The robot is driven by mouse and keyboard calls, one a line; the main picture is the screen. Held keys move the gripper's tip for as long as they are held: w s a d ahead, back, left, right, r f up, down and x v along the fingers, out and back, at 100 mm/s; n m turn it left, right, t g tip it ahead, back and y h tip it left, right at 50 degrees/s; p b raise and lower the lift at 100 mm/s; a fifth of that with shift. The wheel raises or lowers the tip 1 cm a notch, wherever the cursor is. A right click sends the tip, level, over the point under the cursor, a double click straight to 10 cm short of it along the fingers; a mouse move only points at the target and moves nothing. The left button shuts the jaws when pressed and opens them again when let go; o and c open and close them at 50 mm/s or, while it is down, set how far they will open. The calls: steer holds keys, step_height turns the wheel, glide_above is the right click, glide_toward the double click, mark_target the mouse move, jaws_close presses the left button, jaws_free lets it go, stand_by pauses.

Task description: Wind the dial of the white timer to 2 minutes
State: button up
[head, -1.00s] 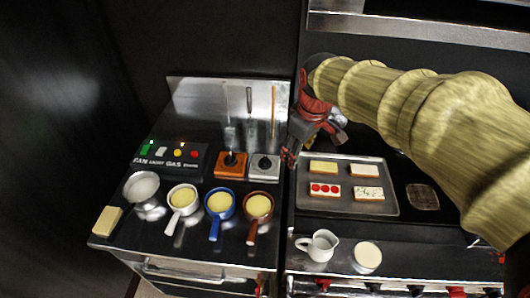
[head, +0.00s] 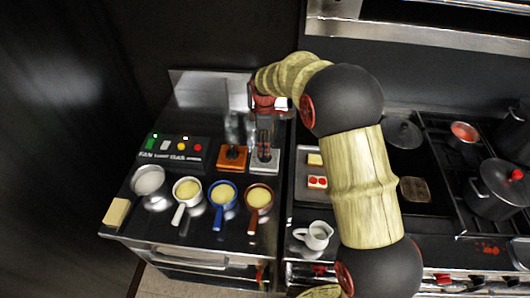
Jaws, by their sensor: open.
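The white timer (head: 256,168) stands at the back of the left counter, right of an orange timer (head: 233,158). My gripper (head: 264,154) points down directly over the white timer, with its fingertips at or just above the dial. The gripper is open. Its fingers hide the dial and most of the timer's top, so I cannot read the setting or tell whether the fingers touch the dial.
A control panel (head: 174,152) with coloured buttons is to the left. A metal bowl (head: 148,180) and white, blue (head: 222,193) and brown (head: 259,197) pans stand in front. A baking tray (head: 303,194) and white jug (head: 315,235) are to the right.

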step_height(320, 180, down, 5)
steer(key=shift+f+b, duration=0.1)
steer(key=shift+b, duration=0.2)
steer(key=c, duration=0.3)
steer(key=c, duration=0.8)
steer(key=shift+c, duration=0.5)
steer(key=shift+m, duration=0.4)
steer(key=m+p, duration=0.1)
steer(key=m, duration=0.1)
steer(key=shift+m+p, duration=0.3)
steer(key=shift+p, duration=0.05)
steer(key=shift+m+p, duration=0.55)
steer(key=shift+m, duration=1.25)
